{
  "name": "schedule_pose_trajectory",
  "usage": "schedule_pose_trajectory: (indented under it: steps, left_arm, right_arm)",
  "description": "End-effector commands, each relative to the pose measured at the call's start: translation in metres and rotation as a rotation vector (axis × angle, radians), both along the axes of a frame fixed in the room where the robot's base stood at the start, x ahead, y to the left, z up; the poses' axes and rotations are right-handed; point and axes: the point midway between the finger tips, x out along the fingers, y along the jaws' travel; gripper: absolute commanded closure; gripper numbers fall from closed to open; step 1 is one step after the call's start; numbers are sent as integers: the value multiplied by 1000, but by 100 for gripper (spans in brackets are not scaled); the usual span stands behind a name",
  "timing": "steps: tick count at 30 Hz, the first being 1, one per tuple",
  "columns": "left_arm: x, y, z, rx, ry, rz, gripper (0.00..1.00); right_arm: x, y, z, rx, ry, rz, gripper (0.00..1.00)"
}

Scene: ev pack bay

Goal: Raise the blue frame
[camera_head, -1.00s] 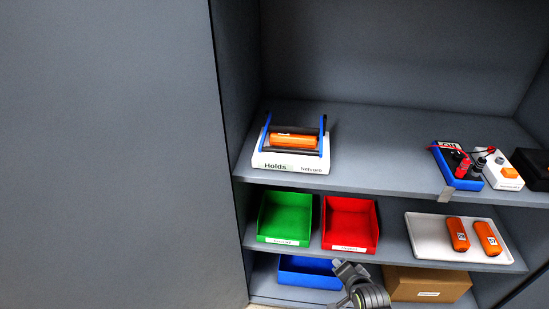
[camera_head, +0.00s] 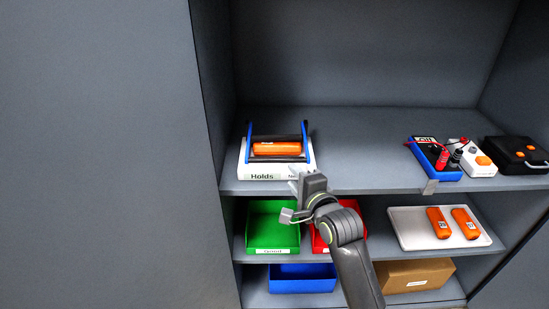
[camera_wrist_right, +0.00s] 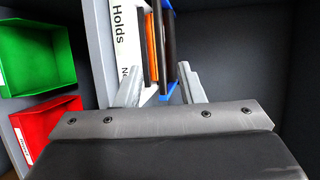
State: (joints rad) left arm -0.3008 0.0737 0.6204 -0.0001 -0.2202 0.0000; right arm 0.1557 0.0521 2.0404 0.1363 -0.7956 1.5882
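The blue frame (camera_head: 307,141) has blue side arms joined by dark bars. It stands up from a white base (camera_head: 265,176) marked "Holds" on the upper shelf at left. An orange cell (camera_head: 277,149) lies across the base between the side arms. My right gripper (camera_head: 291,197) is in front of the shelf edge, just below and right of the base. In the right wrist view its fingers (camera_wrist_right: 160,88) are apart with nothing held, and the frame's blue end (camera_wrist_right: 169,89) shows beyond them. My left gripper is not in view.
A blue meter (camera_head: 433,158), a white device (camera_head: 473,158) and a black case (camera_head: 517,153) stand at right on the upper shelf. Below are a green bin (camera_head: 273,212), a partly hidden red bin and a white tray (camera_head: 410,228) with orange cells. The upper shelf's middle is clear.

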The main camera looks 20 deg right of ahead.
Motion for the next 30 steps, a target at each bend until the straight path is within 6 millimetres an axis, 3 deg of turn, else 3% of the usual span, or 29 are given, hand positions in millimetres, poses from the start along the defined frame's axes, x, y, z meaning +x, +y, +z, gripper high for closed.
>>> schedule_pose_trajectory:
  steps: [18, 30]
  left_arm:
    - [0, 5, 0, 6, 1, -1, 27]
    - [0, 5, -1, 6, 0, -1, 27]
  right_arm:
    - [99, 12, -18, -2, 2, 0, 65]
    - [125, 15, -22, -1, 1, -1, 65]
